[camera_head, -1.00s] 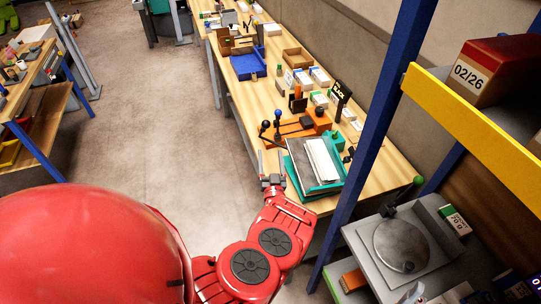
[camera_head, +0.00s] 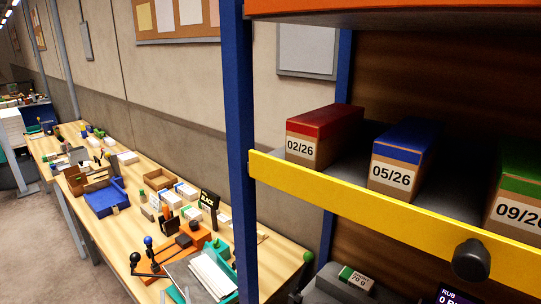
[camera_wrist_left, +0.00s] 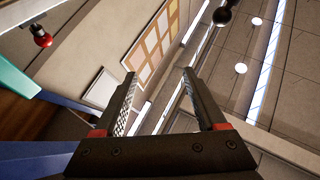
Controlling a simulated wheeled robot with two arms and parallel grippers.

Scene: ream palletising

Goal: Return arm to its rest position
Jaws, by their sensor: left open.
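My left gripper (camera_wrist_left: 158,105) is open and empty in the left wrist view, its two dark fingers apart with nothing between them. It points up at the wall and ceiling lights. The rest of that arm is out of the picture. My right gripper is in neither view.
A shelf rack with a blue post (camera_head: 239,150) and yellow beam (camera_head: 400,207) stands at the right, holding labelled boxes, such as a red-topped one (camera_head: 323,135) and a blue-topped one (camera_head: 402,157). A wooden workbench (camera_head: 135,235) with tools and a blue tray (camera_head: 105,198) runs along the wall.

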